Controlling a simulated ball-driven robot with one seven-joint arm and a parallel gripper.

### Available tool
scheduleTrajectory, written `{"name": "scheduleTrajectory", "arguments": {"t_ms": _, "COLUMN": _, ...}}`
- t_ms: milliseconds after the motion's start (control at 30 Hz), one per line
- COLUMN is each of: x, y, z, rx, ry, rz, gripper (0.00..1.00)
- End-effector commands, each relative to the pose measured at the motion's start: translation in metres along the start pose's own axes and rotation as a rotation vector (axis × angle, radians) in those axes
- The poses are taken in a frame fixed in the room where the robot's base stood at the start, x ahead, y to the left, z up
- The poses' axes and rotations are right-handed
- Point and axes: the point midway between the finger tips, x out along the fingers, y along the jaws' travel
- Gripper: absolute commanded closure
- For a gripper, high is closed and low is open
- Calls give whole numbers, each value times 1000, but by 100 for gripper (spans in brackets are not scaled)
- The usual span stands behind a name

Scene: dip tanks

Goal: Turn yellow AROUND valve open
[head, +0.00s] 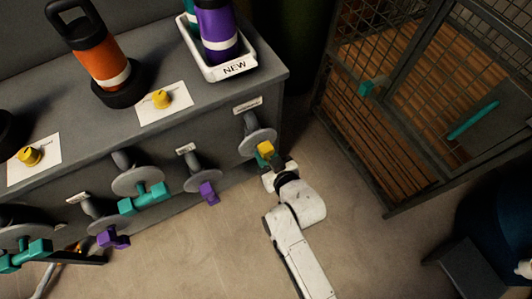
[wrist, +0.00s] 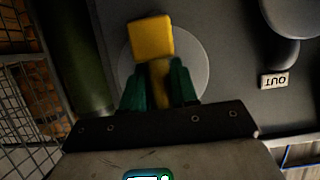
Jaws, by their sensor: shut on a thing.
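The yellow valve (head: 265,149) sticks out from a round grey flange (head: 258,139) at the right end of the bench front. In the wrist view the yellow valve handle (wrist: 152,40) stands in front of the pale round flange (wrist: 196,62). My gripper (wrist: 158,88) has its two dark green fingers on either side of the yellow stem and is shut on it. In the head view my gripper (head: 274,170) meets the valve from below right, and its fingertips are mostly hidden. The label above the valve (head: 247,105) is too small to read.
Purple (head: 208,193) and teal (head: 146,199) valves line the bench front to the left. A wire cage (head: 375,130) stands close on the right. On the bench are an orange bottle (head: 98,52) and a white NEW tray (head: 232,70).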

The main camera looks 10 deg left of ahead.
Motion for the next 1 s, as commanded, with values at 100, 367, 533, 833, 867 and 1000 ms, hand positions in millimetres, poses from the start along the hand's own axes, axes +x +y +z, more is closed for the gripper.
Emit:
{"name": "scheduleTrajectory", "arguments": {"t_ms": 100, "x": 0, "y": 0, "z": 2, "rx": -13, "ry": -3, "rz": 5, "gripper": 100}}
{"name": "scheduleTrajectory", "arguments": {"t_ms": 367, "x": 0, "y": 0, "z": 2, "rx": -17, "ry": -4, "rz": 7, "gripper": 100}}
{"name": "scheduleTrajectory", "arguments": {"t_ms": 533, "x": 0, "y": 0, "z": 2, "rx": -17, "ry": -4, "rz": 7, "gripper": 70}}
{"name": "scheduleTrajectory", "arguments": {"t_ms": 833, "x": 0, "y": 0, "z": 1, "rx": -15, "ry": -2, "rz": 7, "gripper": 51}}
{"name": "scheduleTrajectory", "arguments": {"t_ms": 867, "x": 0, "y": 0, "z": 1, "rx": -15, "ry": -2, "rz": 7, "gripper": 51}}
{"name": "scheduleTrajectory", "arguments": {"t_ms": 1000, "x": -2, "y": 0, "z": 0, "rx": -15, "ry": -1, "rz": 7, "gripper": 51}}
